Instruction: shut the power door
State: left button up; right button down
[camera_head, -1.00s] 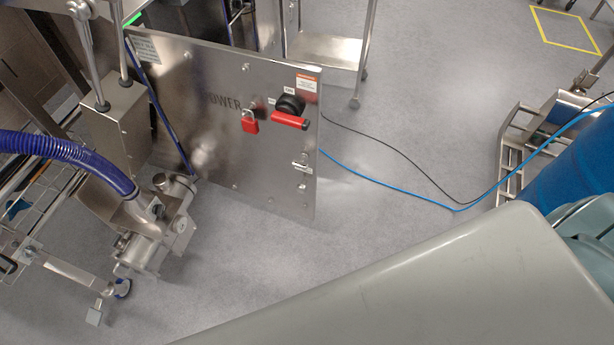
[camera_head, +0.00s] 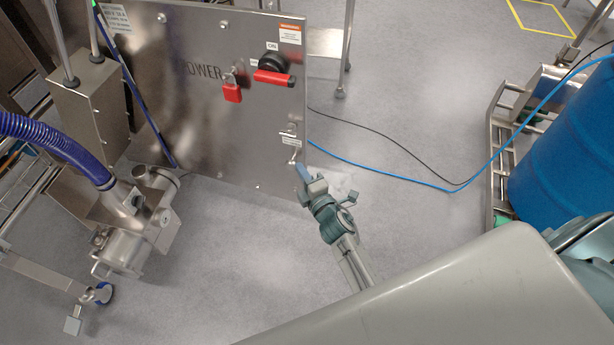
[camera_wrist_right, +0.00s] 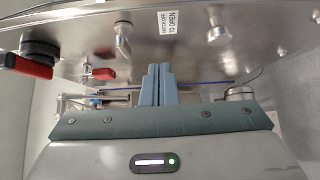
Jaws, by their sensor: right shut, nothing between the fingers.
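The power door (camera_head: 205,130) is a steel panel marked "OWER" in the part of its lettering that shows. It stands swung out over the floor in the head view, and its face also fills the top of the wrist view (camera_wrist_right: 75,32). My right gripper (camera_head: 302,172) is shut and empty at the door's lower right corner, just below the latch. Its closed fingers (camera_wrist_right: 157,84) point at the door face. I cannot tell whether they touch it. My left gripper is out of view.
A blue drum (camera_head: 565,160) stands at the right by a steel frame (camera_head: 500,160). Black and blue cables run from it to the door. A steel machine with a blue hose (camera_head: 60,150) stands at the left.

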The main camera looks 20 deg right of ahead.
aim_at(299, 148)
jog(key=shift+w+d, duration=0.35)
jog(key=shift+w, duration=1.1)
jog(key=shift+w+d, duration=0.4)
jog(key=shift+w, duration=1)
jog(key=shift+w+d, duration=0.35)
jog(key=shift+w, duration=1.1)
